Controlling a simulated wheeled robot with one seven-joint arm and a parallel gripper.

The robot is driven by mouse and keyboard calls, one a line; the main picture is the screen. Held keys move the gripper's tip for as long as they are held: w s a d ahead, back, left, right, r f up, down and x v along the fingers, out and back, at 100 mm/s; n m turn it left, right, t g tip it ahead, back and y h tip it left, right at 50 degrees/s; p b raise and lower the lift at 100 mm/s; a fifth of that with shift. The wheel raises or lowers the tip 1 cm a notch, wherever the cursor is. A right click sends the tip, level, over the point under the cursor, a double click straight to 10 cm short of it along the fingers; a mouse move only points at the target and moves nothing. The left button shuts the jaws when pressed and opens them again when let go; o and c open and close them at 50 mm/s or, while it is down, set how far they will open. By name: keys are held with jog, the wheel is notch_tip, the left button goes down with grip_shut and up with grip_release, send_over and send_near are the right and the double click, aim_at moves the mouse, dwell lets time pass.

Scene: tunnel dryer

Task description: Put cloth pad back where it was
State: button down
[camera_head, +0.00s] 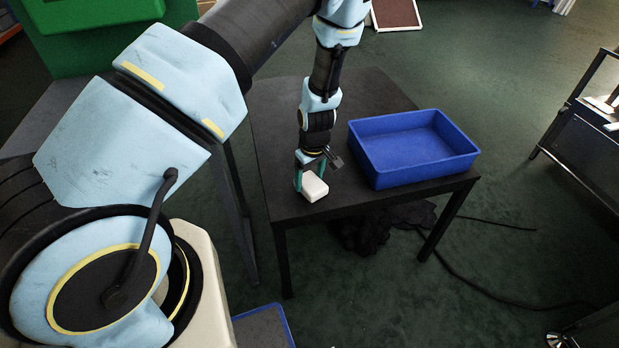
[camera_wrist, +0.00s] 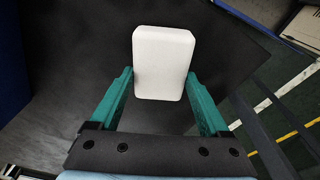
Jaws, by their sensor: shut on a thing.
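The cloth pad (camera_head: 314,187) is a white, rounded block at the near left part of the black table. It also shows in the wrist view (camera_wrist: 162,62), between the tips of two green fingers. My gripper (camera_head: 311,183) is shut on the pad, pointing down at the table; in the wrist view the fingers (camera_wrist: 160,88) press on its two sides. Whether the pad touches the tabletop or hangs just above it I cannot tell.
An empty blue bin (camera_head: 412,165) stands on the right part of the black table (camera_head: 268,112), close beside my gripper. The back left of the tabletop is clear. A black cart (camera_head: 590,120) stands at the far right. Dark cables (camera_head: 470,285) lie on the floor.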

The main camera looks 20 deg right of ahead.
aim_at(312, 184)
grip_release()
jog(key=shift+f, duration=0.1)
notch_tip(312, 184, up, 12)
jog(key=s, duration=0.1)
jog(key=s+a+r+m, duration=0.1)
jog(key=a+r, duration=0.5)
jog(key=a, duration=0.4)
jog(key=s+a+r+m, duration=0.1)
jog(key=a+r+m, duration=0.1)
jog(key=a+r, duration=0.4)
jog(key=s+a+r+m, duration=0.1)
jog(key=a+r, duration=0.5)
jog(key=a, duration=0.8)
jog(key=shift+s+h, duration=0.3)
jog(key=shift+s, duration=0.1)
jog(key=shift+r+p, duration=0.75)
jog(key=shift+p, duration=0.05)
